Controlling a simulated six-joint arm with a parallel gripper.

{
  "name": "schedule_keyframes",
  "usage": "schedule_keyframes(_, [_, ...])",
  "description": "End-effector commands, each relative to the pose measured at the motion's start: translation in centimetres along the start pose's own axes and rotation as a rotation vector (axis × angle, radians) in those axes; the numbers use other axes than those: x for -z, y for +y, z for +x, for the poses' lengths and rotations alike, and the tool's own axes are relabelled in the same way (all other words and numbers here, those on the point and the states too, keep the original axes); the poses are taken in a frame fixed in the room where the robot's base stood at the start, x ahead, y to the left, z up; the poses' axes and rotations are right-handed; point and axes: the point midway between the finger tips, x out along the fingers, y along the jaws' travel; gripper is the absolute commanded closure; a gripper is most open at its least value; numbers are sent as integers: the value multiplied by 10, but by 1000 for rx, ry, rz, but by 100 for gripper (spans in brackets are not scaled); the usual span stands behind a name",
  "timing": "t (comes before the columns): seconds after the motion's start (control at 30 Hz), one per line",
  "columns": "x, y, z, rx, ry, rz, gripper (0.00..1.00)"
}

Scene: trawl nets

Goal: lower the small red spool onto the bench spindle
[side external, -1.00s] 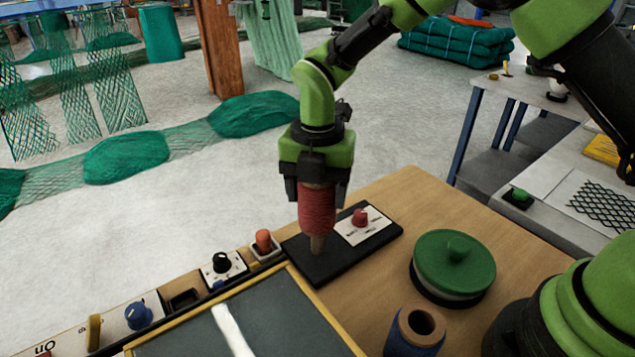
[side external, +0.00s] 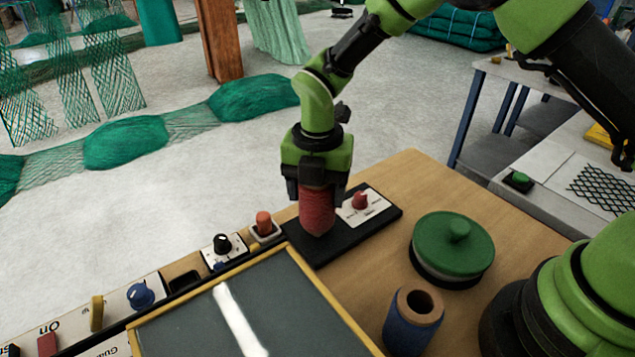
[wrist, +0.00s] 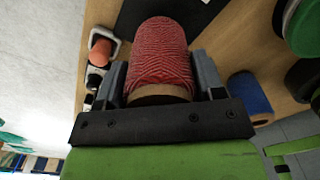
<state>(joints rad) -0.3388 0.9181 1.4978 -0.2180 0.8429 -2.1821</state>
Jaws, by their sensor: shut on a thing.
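The small red spool (side external: 318,214) is upright between the jaws of my gripper (side external: 317,192), which is shut on it. The spool also shows in the wrist view (wrist: 160,52), with a tan core end near the jaws. Its lower end is over the left part of a black base plate (side external: 370,230) on the bench. The spindle does not show; the spool hides that spot. I cannot tell whether the spool's lower end touches the plate.
A red knob on a white label (side external: 362,202) sits close right of the spool. A green lidded pot (side external: 452,248) and a blue spool (side external: 414,322) stand to the right. A control panel with an orange button (side external: 264,224) and a framed dark board (side external: 290,300) lie left and in front.

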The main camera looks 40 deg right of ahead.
Motion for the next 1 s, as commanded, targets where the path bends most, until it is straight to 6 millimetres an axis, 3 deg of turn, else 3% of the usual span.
schedule_keyframes(0.53, [0,0,18,0,1,2,64])
schedule_keyframes(0.57, [0,0,18,-1,0,2,35])
schedule_keyframes(0.7, [0,0,18,-1,0,1,8])
schedule_keyframes(1.0, [0,0,15,-1,0,1,8])
